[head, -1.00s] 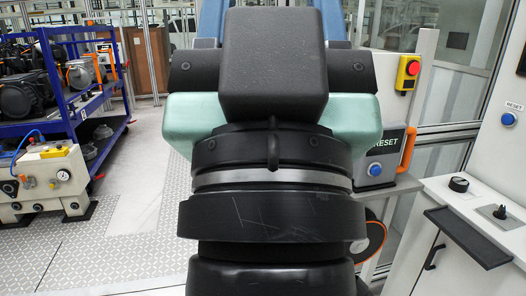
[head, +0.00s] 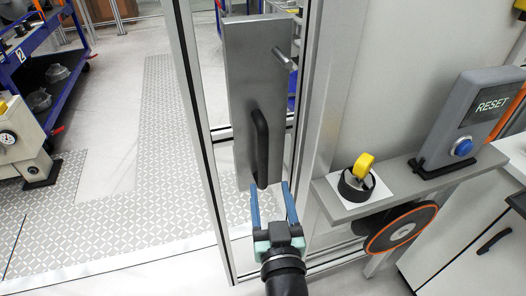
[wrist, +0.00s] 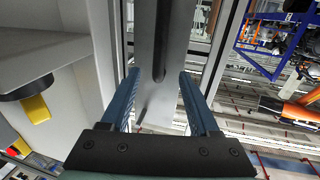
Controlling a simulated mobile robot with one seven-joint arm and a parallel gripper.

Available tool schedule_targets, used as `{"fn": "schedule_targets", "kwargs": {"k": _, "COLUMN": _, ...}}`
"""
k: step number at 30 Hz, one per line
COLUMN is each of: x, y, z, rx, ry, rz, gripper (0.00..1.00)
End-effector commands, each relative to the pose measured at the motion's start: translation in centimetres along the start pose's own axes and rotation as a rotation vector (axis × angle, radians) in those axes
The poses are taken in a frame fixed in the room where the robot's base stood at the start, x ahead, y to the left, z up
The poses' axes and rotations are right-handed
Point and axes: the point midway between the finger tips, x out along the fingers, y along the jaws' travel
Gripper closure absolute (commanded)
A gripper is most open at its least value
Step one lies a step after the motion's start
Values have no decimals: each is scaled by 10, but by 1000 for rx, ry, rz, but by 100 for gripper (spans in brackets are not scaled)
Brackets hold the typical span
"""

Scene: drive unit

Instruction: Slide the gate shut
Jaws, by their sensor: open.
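The gate is a clear panel in an aluminium frame (head: 196,130), standing upright in the middle of the head view. A grey metal plate (head: 240,85) on it carries a vertical black bar handle (head: 261,150) and a short peg higher up. My gripper (head: 272,188) is open, its two blue fingers pointing at the lower end of the handle. In the wrist view, the handle (wrist: 160,45) lines up between the fingertips of my gripper (wrist: 159,74). The fingers are apart, and I see no contact with the handle. Open floor shows left of the frame.
Right of the gate, a small shelf (head: 345,210) holds a yellow-topped switch (head: 362,166) and a RESET box (head: 470,120). An orange-rimmed disc (head: 401,229) sits below it. A blue rack (head: 40,60) and a machine (head: 22,140) stand far left.

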Motion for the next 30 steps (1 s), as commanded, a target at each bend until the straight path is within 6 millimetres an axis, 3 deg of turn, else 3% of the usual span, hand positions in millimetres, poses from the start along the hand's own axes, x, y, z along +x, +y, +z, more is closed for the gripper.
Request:
{"fn": "schedule_targets", "kwargs": {"k": 18, "x": 95, "y": 0, "z": -5, "rx": -4, "ry": 3, "rz": -1, "gripper": 38}}
{"fn": "schedule_targets", "kwargs": {"k": 24, "x": 117, "y": 0, "z": -4, "rx": -3, "ry": 4, "rz": -2, "gripper": 38}}
{"fn": "schedule_targets", "kwargs": {"k": 30, "x": 125, "y": 0, "z": -3, "rx": -2, "ry": 3, "rz": -1, "gripper": 38}}
